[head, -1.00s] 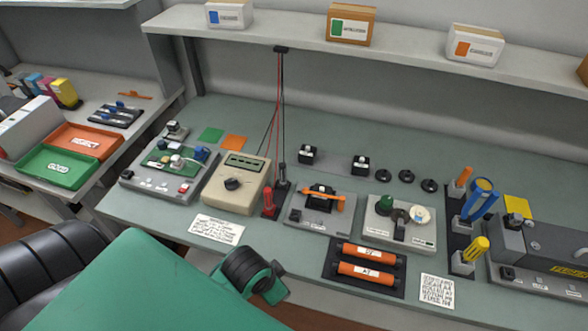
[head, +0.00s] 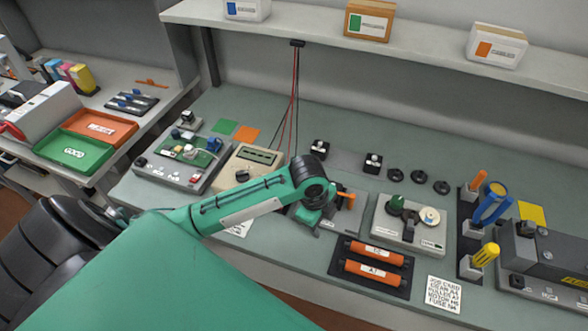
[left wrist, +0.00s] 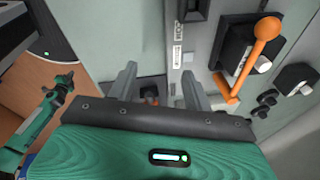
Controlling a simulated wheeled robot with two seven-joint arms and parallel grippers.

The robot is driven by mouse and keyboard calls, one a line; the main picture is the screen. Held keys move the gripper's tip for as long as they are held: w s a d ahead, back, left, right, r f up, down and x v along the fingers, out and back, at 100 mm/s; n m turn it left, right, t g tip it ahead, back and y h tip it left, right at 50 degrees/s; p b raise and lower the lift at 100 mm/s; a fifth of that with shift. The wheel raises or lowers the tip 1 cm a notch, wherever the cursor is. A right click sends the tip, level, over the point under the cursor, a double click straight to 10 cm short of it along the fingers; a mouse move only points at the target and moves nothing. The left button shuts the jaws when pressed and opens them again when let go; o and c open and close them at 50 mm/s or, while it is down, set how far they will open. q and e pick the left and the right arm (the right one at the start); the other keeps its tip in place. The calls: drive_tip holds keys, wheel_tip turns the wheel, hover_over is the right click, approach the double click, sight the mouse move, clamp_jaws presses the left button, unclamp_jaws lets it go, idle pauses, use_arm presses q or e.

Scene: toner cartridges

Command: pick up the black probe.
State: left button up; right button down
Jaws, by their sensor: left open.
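My left arm reaches in from the left in the head view and covers the spot where the probes stand, so the black probe cannot be made out there. My left gripper (head: 308,216) is over the bench, beside the grey fixture with the orange lever; its fingertips are hidden in this view. In the left wrist view the left gripper (left wrist: 158,88) is open, with two grey fingers apart. Between them lies a dark holder with a small dark and reddish shape in it, too small to tell which probe it is.
The orange lever (left wrist: 265,32) on its grey fixture is close beside the fingers. A beige meter (head: 240,172) stands left of the wrist, and red and black cables (head: 294,100) hang behind it. Orange rollers (head: 375,268) lie on a black mat in front.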

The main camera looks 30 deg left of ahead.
use_arm(q)
drive_tip(key=w+a+r+m+g+y, duration=0.1)
drive_tip(key=w+a+r+m, duration=0.35)
drive_tip(key=w+a, duration=0.3)
wheel_tip(320, 180, up, 7)
drive_tip(key=m+y, duration=0.1)
drive_tip(key=m, duration=0.1)
hover_over(294, 160)
drive_tip(key=shift+s+r+n+g, duration=0.15)
drive_tip(key=shift+n+g, duration=0.1)
drive_tip(key=shift+g, duration=0.15)
drive_tip(key=shift+a, duration=0.1)
wheel_tip(294, 160, down, 8)
drive_tip(key=shift+f+p, duration=0.2)
drive_tip(key=shift+p, duration=0.7)
drive_tip(key=shift+f+p, duration=0.3)
drive_tip(key=shift+f, duration=0.05)
drive_tip(key=f, duration=0.1)
drive_tip(key=f+p, duration=0.1)
drive_tip(key=f, duration=0.1)
drive_tip(key=shift+w+f, duration=0.25)
drive_tip(key=shift+w, duration=0.1)
drive_tip(key=shift+f, duration=0.55)
drive_tip(key=c, duration=1.1)
